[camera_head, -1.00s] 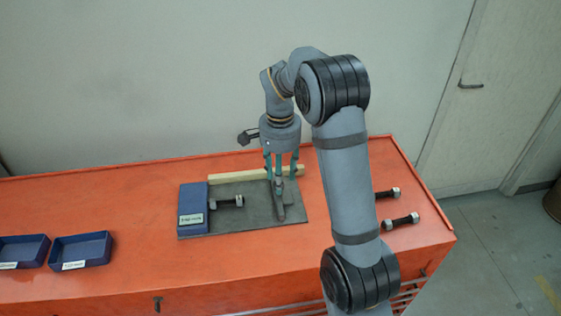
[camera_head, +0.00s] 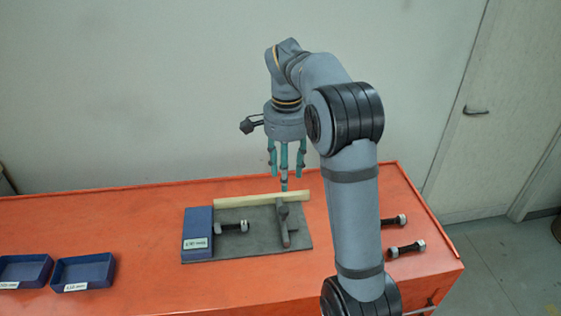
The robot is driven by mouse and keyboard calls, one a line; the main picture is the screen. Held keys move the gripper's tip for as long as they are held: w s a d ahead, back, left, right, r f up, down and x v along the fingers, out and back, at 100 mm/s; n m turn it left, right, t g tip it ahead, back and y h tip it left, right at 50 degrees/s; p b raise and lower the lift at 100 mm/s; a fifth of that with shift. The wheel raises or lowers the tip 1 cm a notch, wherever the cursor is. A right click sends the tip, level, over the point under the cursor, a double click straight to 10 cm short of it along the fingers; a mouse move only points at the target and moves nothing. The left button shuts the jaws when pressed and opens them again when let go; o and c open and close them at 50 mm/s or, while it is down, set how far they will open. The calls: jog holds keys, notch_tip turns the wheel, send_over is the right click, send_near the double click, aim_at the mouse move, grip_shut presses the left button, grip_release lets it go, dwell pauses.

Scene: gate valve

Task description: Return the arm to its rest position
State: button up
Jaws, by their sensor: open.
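My gripper (camera_head: 286,175) hangs from my arm with its teal fingers pointing down. Its fingers are spread and nothing is between them. It is above the back part of a dark grey mat (camera_head: 262,246) on the orange bench. A grey tool with a crosspiece, like a hammer (camera_head: 285,235), lies on the mat below the gripper, apart from the fingertips.
A pale wooden bar (camera_head: 240,201) lies along the mat's back edge. A labelled blue block (camera_head: 198,232) and a bolt (camera_head: 233,227) are on the mat's left. Two bolts (camera_head: 407,249) lie right of my arm. Blue trays (camera_head: 84,272) stand at left on the orange bench (camera_head: 140,215).

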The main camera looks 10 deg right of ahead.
aim_at(284, 208)
notch_tip(284, 208, down, 12)
jog(key=shift+f, duration=0.1)
jog(key=shift+w+a, duration=0.1)
jog(key=shift+a, duration=0.85)
jog(key=shift+o, duration=0.4)
jog(key=shift+d, duration=0.1)
dwell(1.6)
